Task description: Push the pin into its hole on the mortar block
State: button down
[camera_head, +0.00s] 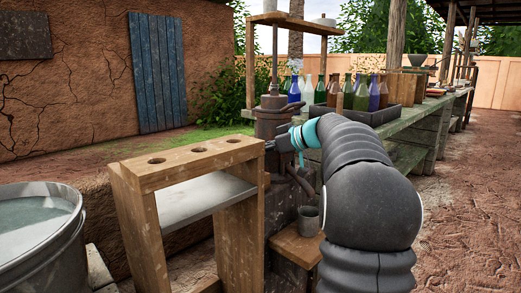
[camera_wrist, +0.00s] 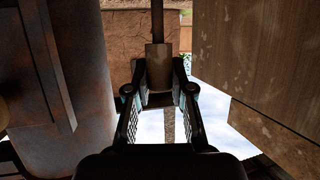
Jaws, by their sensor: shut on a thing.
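In the wrist view my gripper (camera_wrist: 158,82) is shut on a short brown cylinder that looks like the pin (camera_wrist: 158,60). A thin dark rod shows beyond the cylinder's upper end, and I cannot tell whether the two are joined. In the head view my gripper (camera_head: 296,138) is beside a dark, rusty upright iron body (camera_head: 272,118), and the pin is not clearly visible there. I cannot tell for sure which thing is the mortar block. No pin hole can be made out on the iron body. My arm hides part of that area.
A wooden stand (camera_head: 185,163) with three round top holes is left of my gripper. A metal tub (camera_head: 40,215) stands far left, and a grey cup (camera_head: 308,221) sits below my gripper. A bench behind holds a tray (camera_head: 372,117) of bottles. Open ground lies right.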

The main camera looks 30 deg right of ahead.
jog(key=shift+f+b, duration=0.4)
jog(key=shift+f, duration=1.65)
jog(key=c, duration=0.9)
grip_release()
jog(key=shift+c, duration=0.2)
jog(key=v, duration=1.2)
jog(key=shift+r, duration=0.1)
